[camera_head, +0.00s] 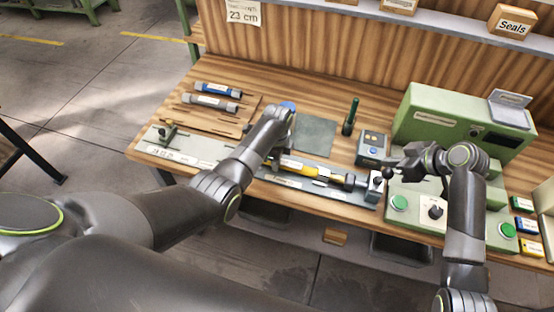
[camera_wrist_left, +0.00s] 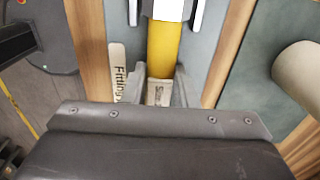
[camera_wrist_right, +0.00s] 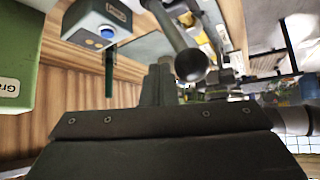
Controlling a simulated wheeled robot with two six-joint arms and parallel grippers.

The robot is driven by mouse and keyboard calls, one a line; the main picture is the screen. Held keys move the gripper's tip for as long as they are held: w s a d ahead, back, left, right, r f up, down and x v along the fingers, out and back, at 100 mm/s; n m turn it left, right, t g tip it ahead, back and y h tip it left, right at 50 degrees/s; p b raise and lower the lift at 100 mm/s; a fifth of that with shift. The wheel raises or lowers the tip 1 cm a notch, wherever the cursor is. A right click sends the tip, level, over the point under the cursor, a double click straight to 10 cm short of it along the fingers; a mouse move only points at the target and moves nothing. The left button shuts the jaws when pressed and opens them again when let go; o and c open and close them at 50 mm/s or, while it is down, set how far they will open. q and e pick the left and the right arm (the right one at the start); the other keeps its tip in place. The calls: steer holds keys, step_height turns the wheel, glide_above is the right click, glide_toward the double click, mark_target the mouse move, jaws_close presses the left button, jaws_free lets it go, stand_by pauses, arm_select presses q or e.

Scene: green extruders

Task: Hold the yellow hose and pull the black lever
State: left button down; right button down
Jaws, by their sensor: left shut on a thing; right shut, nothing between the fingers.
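The yellow hose (camera_head: 292,163) lies in a fixture (camera_head: 320,191) along the front of the bench. My left gripper (camera_wrist_left: 160,88) is shut on it beside a white label; in the head view my left arm hides part of this grip. The black lever (camera_head: 388,173) ends in a round ball knob, at the right end of the fixture. In the right wrist view the knob (camera_wrist_right: 190,65) is close to the fingertips. My right gripper (camera_head: 398,165) is shut with nothing between its fingers, beside the knob; whether they touch, I cannot tell.
A green machine (camera_head: 440,120) stands at the back right, with a green-buttoned control panel (camera_head: 418,215) in front. A grey box with a blue button (camera_head: 372,147) and a dark green upright tool (camera_head: 351,117) stand behind the fixture.

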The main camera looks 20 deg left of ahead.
arm_select(q)
steer(key=shift+d, duration=0.1)
arm_select(e)
steer(key=shift+s, duration=0.1)
steer(key=shift+s+f, duration=0.3)
steer(key=shift+s, duration=0.35)
steer(key=shift+s+d+f, duration=0.1)
steer(key=shift+s+f, duration=0.15)
steer(key=shift+s, duration=0.1)
step_height(320, 180, up, 9)
steer(key=w, duration=0.2)
steer(key=shift+w, duration=0.25)
stand_by(0.8)
arm_select(q)
steer(key=c, duration=1.1)
jaws_free()
